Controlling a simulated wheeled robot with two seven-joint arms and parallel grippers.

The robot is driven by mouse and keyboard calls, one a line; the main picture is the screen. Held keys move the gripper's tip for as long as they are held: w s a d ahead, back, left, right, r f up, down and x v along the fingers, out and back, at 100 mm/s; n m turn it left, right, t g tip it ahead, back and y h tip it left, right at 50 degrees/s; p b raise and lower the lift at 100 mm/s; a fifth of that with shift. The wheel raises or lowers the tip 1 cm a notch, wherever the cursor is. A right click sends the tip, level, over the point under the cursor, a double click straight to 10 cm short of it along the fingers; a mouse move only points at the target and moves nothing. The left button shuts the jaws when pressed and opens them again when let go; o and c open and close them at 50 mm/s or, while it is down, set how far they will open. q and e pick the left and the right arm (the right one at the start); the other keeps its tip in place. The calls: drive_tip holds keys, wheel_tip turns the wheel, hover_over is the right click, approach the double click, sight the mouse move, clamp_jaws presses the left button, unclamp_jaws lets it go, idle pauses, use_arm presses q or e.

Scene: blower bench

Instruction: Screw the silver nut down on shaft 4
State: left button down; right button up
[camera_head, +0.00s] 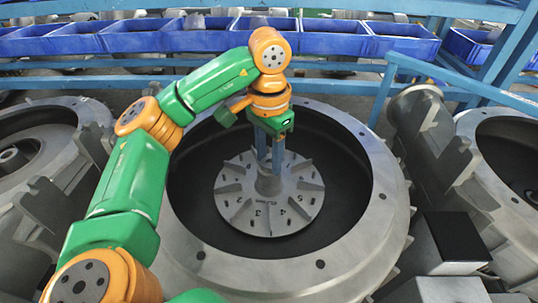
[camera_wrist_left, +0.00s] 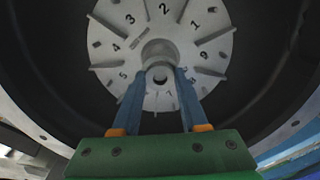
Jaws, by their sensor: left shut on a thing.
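The numbered grey impeller disc (camera_head: 235,205) sits inside the round housing of the middle blower, and it also shows in the left wrist view (camera_wrist_left: 120,75). Its raised hub (camera_head: 269,185) is at the centre. My left gripper (camera_head: 269,168) points down over the hub with its blue fingers. In the left wrist view the fingertips (camera_wrist_left: 160,74) are shut on a small grey ring with a dark hole, which looks like the silver nut (camera_wrist_left: 159,67), at the hub's centre. The shaft is mostly hidden, and no label marks it as shaft 4. My right gripper is out of view.
The wide metal rim (camera_head: 270,272) of the housing surrounds the disc, with a dark recess between. Other blower housings stand at left (camera_head: 75,120) and right (camera_head: 505,135). Blue bins (camera_head: 335,45) line the back, and a blue rail (camera_head: 455,80) is at right.

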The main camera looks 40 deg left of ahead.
use_arm(q)
drive_tip(key=c, duration=0.7)
unclamp_jaws()
